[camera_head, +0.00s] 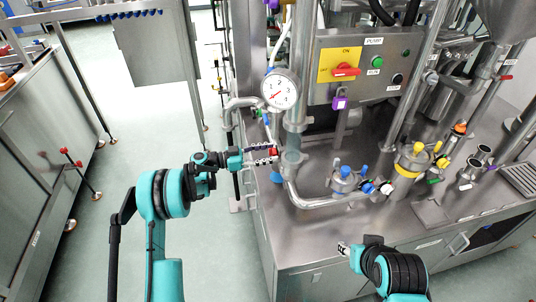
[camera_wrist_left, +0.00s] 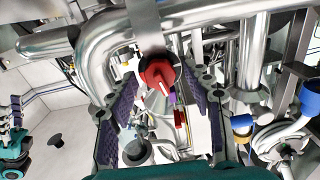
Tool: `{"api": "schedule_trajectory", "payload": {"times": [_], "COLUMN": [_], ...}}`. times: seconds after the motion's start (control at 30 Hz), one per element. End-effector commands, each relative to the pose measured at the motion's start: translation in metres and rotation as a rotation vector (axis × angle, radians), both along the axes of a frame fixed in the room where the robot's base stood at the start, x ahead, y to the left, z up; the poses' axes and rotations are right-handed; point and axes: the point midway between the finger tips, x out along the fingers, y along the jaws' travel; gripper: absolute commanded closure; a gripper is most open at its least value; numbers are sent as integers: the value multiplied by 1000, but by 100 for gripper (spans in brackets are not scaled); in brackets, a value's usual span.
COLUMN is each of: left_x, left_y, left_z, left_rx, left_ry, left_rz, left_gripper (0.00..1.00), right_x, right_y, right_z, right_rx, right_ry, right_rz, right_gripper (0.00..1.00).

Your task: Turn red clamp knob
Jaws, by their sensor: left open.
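The red clamp knob (camera_head: 273,152) shows in the head view on the pipework at the left edge of the steel skid, below the round gauge. My left gripper (camera_head: 262,155) is right at it, its fingers reaching in from the left. In the left wrist view the round red knob (camera_wrist_left: 158,74) with a pale mark lies between the open, purple-padded fingers (camera_wrist_left: 160,90), near their tips. Gaps show on both sides, though contact is hard to judge. My right gripper (camera_head: 344,248) is low in the head view, over the skid's front edge; its fingers are too small to read.
A pressure gauge (camera_head: 279,90) and vertical steel pipe stand close to the left gripper. A control box (camera_head: 364,64) with a red switch on yellow is above right. Yellow-and-blue-topped fittings (camera_head: 345,178) stand on the skid. The floor at left is open.

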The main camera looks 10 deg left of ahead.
Motion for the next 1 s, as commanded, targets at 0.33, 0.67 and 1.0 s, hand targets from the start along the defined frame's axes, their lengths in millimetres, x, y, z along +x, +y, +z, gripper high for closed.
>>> {"api": "schedule_trajectory", "payload": {"times": [0.33, 0.67, 1.0], "left_x": [0, 0, -1], "left_y": [0, 0, 0], "left_z": [0, -2, -1], "left_rx": [0, 56, 117], "left_ry": [0, -174, -357], "left_rz": [0, 0, 0], "left_gripper": [99, 99, 99], "right_x": [0, 0, 0], "right_y": [0, 0, 0], "right_z": [0, -7, -11], "right_rx": [0, 0, 0], "right_ry": [0, 0, 0], "right_rz": [0, 0, 0], "right_gripper": [60, 60, 60]}}
